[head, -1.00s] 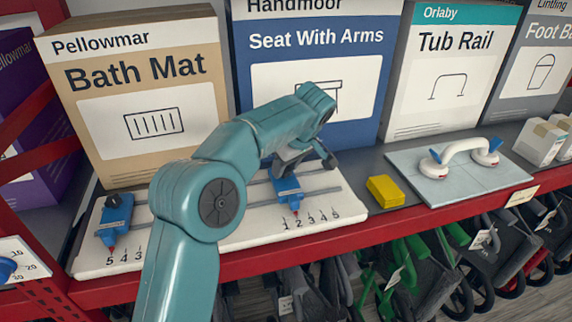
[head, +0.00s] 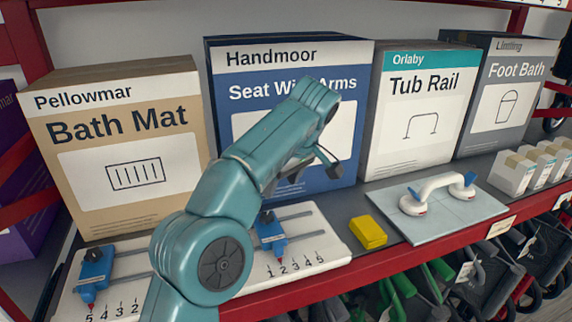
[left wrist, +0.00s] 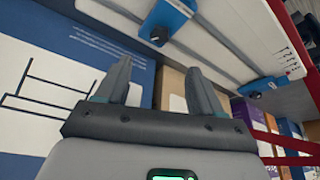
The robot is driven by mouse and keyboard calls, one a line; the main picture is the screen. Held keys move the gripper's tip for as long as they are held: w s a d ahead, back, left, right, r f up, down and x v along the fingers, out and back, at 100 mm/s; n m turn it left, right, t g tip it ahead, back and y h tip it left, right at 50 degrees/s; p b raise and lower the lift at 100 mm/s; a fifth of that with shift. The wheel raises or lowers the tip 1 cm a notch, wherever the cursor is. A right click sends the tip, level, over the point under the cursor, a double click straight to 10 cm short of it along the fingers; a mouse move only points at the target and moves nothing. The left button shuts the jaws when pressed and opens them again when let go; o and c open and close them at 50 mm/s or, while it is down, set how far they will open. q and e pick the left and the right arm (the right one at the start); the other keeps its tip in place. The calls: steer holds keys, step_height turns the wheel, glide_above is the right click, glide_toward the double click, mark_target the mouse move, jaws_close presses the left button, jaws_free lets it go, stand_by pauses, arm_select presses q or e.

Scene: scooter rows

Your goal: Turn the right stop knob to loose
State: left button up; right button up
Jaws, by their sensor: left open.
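A white board (head: 318,249) on the shelf carries two blue stops on rails. The right stop (head: 270,238) has a dark knob (head: 266,216) and a red pointer close to the 1 of its scale. The left stop (head: 95,272) sits near 5 on the other scale. My left gripper (head: 308,170) is above and behind the right stop, apart from it, partly hidden by my arm. In the left wrist view the gripper (left wrist: 157,68) is open and empty; the right stop (left wrist: 174,18) and its black knob (left wrist: 159,36) are beyond the fingertips, the left stop (left wrist: 262,87) farther right.
Boxes stand behind the board: Bath Mat (head: 120,180), Seat With Arms (head: 228,125), Tub Rail (head: 415,125) and Foot Bath (head: 510,100). A yellow block (head: 368,232) and a tile with a white grab handle (head: 445,225) lie to the right. The red shelf edge (head: 390,267) runs in front.

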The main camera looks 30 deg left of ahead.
arm_select(q)
steer(key=shift+p+v, duration=0.5)
steer(key=shift+v, duration=1.35)
steer(key=shift+s+f, duration=0.1)
steer(key=shift+s, duration=0.05)
